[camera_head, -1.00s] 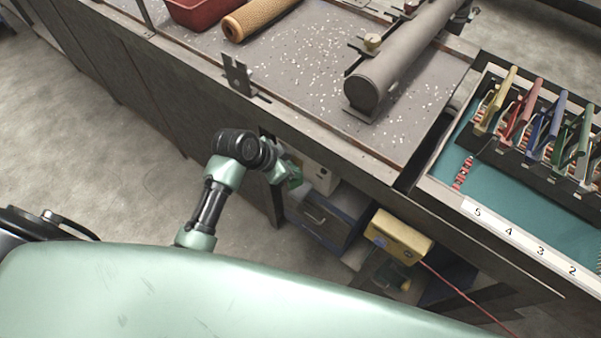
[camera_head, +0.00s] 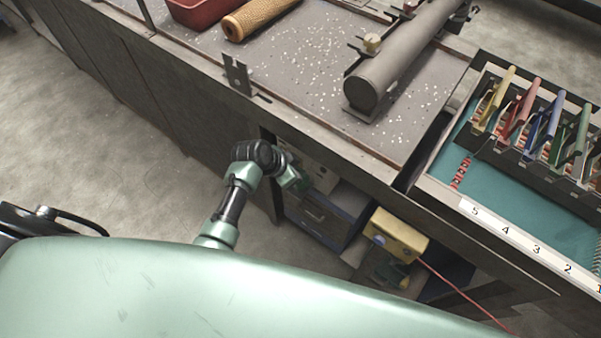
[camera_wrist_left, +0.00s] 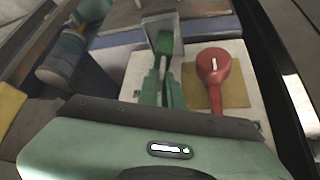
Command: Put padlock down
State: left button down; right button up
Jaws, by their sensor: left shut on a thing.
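My left gripper (camera_head: 300,184) reaches in under the edge of the workbench in the head view. In the left wrist view its two green fingers (camera_wrist_left: 162,78) come together on a small green block, the padlock (camera_wrist_left: 164,42). The padlock is in front of a grey metal plate (camera_wrist_left: 178,26), and I cannot tell whether it touches it. Its shackle cannot be made out. In the head view the padlock is too small to tell from the gripper. My right gripper is not in view.
A red rotary handle (camera_wrist_left: 212,68) on a yellow plate and pale box is close right of the fingers. Below the bench are a blue-grey drawer box (camera_head: 318,216) and a yellow box (camera_head: 398,236) with a red cable. A tray with coloured handles (camera_head: 530,230) is at right.

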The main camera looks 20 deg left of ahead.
pick_arm(q)
jog(key=shift+f, duration=0.1)
jog(key=c, duration=1.9)
grip_release()
jog(key=shift+f, duration=0.1)
jog(key=shift+c, duration=0.2)
jog(key=o, duration=0.4)
jog(key=shift+c, duration=0.2)
jog(key=shift+r, duration=0.2)
jog(key=v, duration=1.2)
